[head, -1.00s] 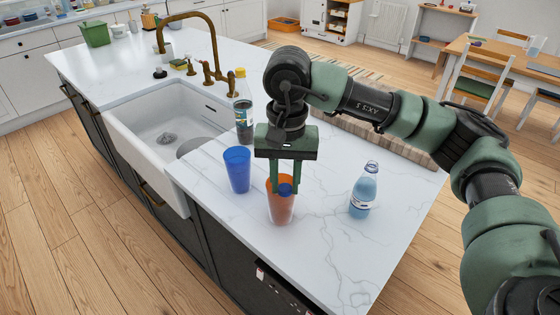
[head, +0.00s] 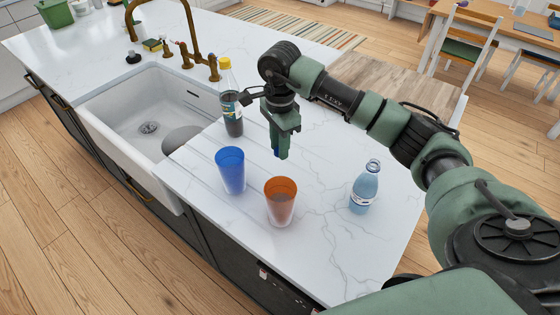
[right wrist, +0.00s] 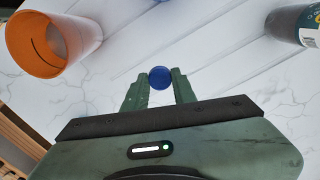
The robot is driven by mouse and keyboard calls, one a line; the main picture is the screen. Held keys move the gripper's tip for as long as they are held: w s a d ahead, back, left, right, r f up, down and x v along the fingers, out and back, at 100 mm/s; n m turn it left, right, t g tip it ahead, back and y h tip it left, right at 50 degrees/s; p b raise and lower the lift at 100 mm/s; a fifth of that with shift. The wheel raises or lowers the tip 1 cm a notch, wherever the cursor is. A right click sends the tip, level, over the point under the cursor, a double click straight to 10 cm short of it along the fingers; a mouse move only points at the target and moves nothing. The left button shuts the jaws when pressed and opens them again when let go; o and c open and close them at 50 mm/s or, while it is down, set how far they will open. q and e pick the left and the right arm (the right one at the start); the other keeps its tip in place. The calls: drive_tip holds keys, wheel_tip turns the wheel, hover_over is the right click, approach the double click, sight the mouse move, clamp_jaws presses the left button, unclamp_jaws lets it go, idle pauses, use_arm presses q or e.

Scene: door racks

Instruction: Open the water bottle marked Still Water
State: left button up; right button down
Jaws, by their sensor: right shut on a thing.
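The clear water bottle (head: 365,190) with pale blue contents stands upright on the right part of the white counter. Its label is too small to read. Its neck shows no blue cap. My right gripper (head: 279,154) is above the counter, behind the orange cup and left of the bottle, apart from both. It is shut on a small round blue cap (right wrist: 160,76), seen between the fingertips in the right wrist view. My left gripper is not in view.
A blue cup (head: 231,171) and an orange cup (head: 281,203) stand on the counter. A dark bottle with a yellow cap (head: 230,100) stands beside the sink (head: 140,120). The counter around the water bottle is clear.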

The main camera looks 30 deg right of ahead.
sight(279, 174)
wheel_tip(279, 174, down, 3)
drive_tip(key=shift+a+p, duration=0.1)
drive_tip(key=shift+p, duration=0.2)
drive_tip(key=shift+f, duration=0.7)
wheel_tip(279, 174, down, 4)
drive_tip(key=shift+r+p, duration=0.15)
drive_tip(key=shift+p, duration=0.5)
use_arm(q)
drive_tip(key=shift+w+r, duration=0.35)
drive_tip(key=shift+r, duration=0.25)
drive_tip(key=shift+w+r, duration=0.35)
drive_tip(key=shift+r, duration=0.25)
use_arm(e)
drive_tip(key=shift+f+b, duration=0.2)
drive_tip(key=shift+b, duration=0.1)
drive_tip(key=c, duration=1.1)
unclamp_jaws()
drive_tip(key=shift+c, duration=0.2)
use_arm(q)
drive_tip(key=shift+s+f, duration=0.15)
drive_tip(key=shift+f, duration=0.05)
use_arm(e)
drive_tip(key=shift+r, duration=0.1)
